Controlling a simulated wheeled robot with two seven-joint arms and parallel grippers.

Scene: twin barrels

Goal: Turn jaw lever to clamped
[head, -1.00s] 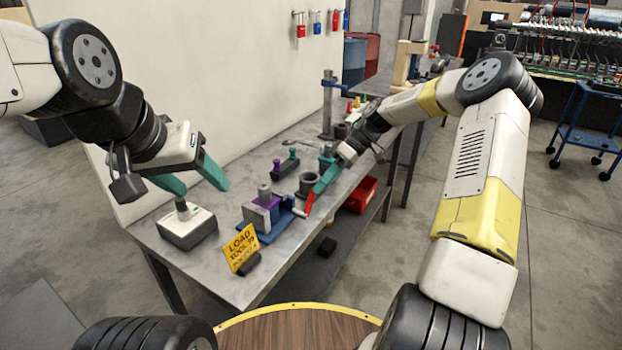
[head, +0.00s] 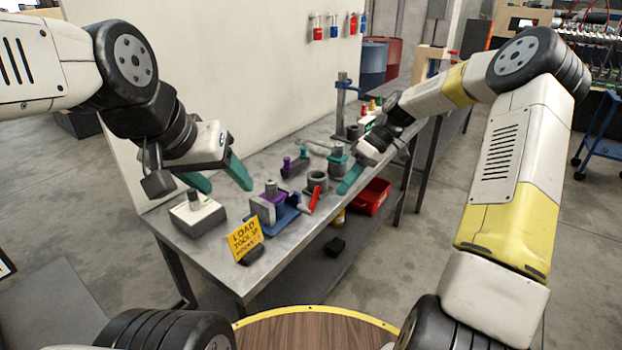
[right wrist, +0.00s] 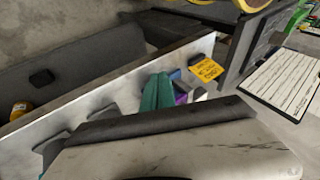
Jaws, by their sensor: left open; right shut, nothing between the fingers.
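The jaw lever (head: 314,199) is a red handle on the right side of a small clamp fixture (head: 262,209) with a blue base and purple jaws. The lever tilts up to the right. My right gripper (head: 345,188) has its teal fingers together and empty, a short gap to the right of the lever. In the right wrist view the shut teal fingers (right wrist: 155,92) partly cover the blue and purple fixture, and I cannot make out the lever. My left gripper (head: 222,182) is open and empty above the table, left of the fixture.
A yellow sign (head: 245,238) stands at the table's (head: 212,262) front edge. A grey box with a knob (head: 197,216) is at left. A grey cup (head: 317,182), purple and teal pegs (head: 293,165) and a post stand behind. A red bin (head: 371,197) sits lower right.

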